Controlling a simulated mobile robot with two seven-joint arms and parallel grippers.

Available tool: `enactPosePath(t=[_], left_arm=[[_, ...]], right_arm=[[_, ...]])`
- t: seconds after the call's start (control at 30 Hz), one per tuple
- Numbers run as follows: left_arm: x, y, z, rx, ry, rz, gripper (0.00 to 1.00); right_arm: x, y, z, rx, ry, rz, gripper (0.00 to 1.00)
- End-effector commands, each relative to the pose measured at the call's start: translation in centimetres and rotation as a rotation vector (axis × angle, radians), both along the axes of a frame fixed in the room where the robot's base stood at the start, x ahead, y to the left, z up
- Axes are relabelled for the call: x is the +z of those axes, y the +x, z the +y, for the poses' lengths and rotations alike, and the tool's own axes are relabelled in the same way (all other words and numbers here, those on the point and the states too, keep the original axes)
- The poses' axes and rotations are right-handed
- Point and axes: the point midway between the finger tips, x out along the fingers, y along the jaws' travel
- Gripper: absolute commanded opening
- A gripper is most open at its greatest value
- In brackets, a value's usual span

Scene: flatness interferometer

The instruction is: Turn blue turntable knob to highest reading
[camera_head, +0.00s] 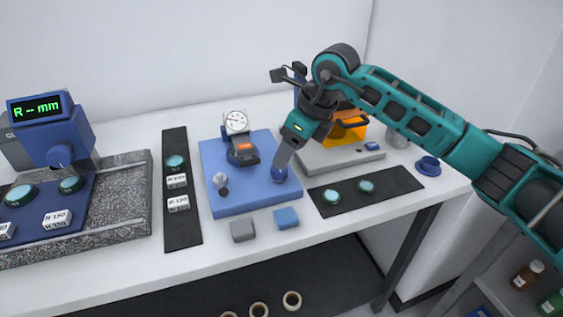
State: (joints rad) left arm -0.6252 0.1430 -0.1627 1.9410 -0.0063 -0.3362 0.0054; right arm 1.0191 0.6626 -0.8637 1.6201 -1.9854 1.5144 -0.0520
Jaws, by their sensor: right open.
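The blue knob (279,175) is a round dark-blue piece near the right edge of a blue base plate (238,203). A white dial gauge (236,121) stands at the back of the plate, its scale too small to read. My right gripper (283,163) reaches down from the upper right, its fingertips right at the knob and hiding part of it. It is open; I cannot tell whether the fingers touch the knob. My left gripper is out of view.
A grey-and-silver knob (221,184) stands on the plate's left. Grey (243,230) and blue (286,217) blocks lie in front. An orange device (347,132) stands behind.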

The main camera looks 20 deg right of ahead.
Motion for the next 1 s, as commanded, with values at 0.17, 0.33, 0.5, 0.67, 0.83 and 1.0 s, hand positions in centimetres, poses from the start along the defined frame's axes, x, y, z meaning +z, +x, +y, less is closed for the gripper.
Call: enactPosePath(t=[0.17,0.33,0.5,0.67,0.83,1.0], left_arm=[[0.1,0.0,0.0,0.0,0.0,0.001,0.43],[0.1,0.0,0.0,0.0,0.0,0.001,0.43],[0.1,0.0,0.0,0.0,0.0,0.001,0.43],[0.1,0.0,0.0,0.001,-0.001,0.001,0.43],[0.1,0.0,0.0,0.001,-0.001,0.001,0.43],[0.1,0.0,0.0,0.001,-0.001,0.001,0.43]], right_arm=[[-3.1,0.8,0.9,0.001,0.001,0.003,0.63],[-4.6,1.3,1.4,0.001,0.002,0.002,0.63],[-5.1,1.5,1.5,0.001,0.002,-0.001,0.63],[-5.1,1.5,1.5,0.001,0.002,-0.001,0.63],[-5.1,1.5,1.5,0.001,0.001,0.0,0.51],[-5.1,1.5,1.5,0.0,0.001,0.0,0.34]])
